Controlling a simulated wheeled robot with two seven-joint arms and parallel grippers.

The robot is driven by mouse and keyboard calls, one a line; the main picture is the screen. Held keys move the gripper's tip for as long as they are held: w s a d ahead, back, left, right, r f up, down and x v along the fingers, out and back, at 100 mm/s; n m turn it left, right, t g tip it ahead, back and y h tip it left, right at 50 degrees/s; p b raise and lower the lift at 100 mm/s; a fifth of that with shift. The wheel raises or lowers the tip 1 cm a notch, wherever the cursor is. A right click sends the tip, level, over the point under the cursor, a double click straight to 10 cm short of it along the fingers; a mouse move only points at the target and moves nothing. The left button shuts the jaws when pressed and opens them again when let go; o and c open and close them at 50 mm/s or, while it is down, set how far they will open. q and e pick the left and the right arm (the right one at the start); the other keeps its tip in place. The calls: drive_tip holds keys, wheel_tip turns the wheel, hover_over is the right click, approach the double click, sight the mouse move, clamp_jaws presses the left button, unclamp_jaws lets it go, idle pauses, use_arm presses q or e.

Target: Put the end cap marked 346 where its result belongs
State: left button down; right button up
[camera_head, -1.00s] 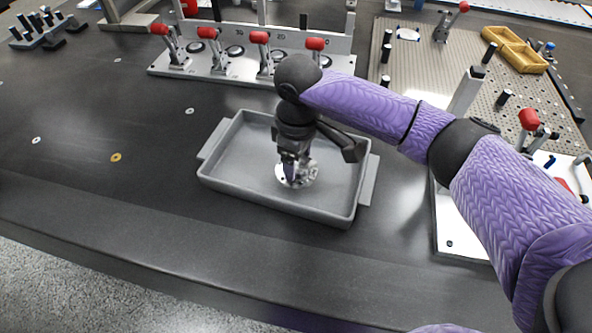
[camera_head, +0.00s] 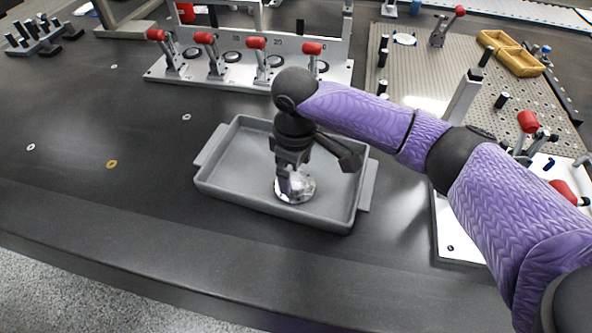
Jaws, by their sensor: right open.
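A round silvery metal end cap (camera_head: 303,193) lies in a shallow grey tray (camera_head: 233,194), right of its middle. No marking can be read on it. My right gripper (camera_head: 285,183) points down into the tray, its fingertips at the cap's left part. It is open, and part of the cap is hidden behind the fingers. My left gripper is out of view.
Behind the tray stands a light metal fixture (camera_head: 160,76) with several red-handled clamps and dark round seats. A perforated plate (camera_head: 470,85) with black pegs and a yellow divided bin (camera_head: 515,55) is at the back right. The dark bench left of the tray is mostly clear.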

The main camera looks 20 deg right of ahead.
sight(295, 179)
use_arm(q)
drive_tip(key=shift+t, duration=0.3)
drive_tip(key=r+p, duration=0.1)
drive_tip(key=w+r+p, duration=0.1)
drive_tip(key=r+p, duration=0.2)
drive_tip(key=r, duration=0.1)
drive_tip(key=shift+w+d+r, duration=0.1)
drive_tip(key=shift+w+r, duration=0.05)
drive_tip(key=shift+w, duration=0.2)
use_arm(e)
wheel_tip(295, 179, up, 10)
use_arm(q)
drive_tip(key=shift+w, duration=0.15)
